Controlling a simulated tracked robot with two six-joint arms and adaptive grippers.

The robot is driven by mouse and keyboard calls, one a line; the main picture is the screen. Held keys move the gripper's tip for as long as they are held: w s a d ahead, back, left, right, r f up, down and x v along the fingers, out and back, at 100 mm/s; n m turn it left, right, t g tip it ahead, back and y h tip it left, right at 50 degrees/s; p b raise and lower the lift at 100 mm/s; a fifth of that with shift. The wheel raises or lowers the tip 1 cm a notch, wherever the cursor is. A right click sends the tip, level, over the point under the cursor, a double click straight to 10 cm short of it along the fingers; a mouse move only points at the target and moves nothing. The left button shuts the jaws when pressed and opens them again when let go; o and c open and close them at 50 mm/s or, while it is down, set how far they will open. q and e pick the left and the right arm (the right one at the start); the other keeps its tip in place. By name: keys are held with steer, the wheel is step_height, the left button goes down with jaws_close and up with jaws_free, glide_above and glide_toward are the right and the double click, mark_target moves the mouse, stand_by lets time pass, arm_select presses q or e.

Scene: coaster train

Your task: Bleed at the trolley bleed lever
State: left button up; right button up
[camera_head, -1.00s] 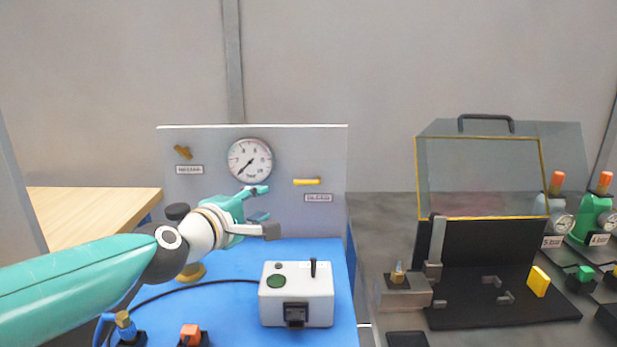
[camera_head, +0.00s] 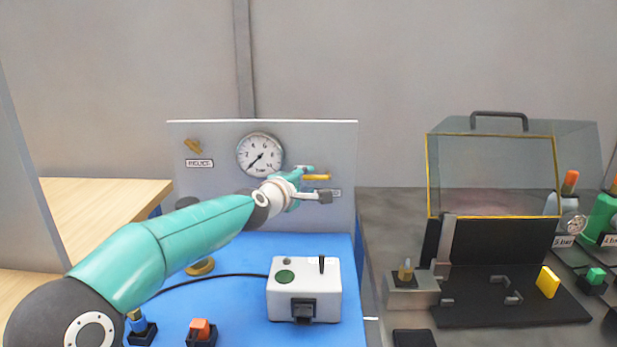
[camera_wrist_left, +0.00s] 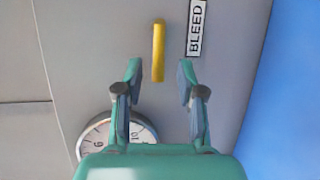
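The yellow bleed lever (camera_head: 318,177) sits level on the grey panel, right of the round gauge (camera_head: 260,155). In the left wrist view the lever (camera_wrist_left: 158,50) lies ahead of the fingertips, beside the BLEED label (camera_wrist_left: 196,27). My left gripper (camera_head: 311,183) is at the panel by the lever's left end and partly covers the label. In the left wrist view my left gripper (camera_wrist_left: 158,72) is open, its two fingers on either side of the lever's line. Whether it touches the lever I cannot tell. The gauge needle points to the lower left. My right gripper is out of view.
A brass regulator handle (camera_head: 193,146) is at the panel's upper left. A white box (camera_head: 304,290) with a green button and black switch stands on the blue top (camera_head: 240,325). A clear-lidded case (camera_head: 492,175) stands at right.

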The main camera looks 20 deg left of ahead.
arm_select(q)
steer(key=shift+w+f, duration=0.15)
steer(key=shift+w, duration=0.55)
steer(key=shift+d, duration=0.1)
jaws_close()
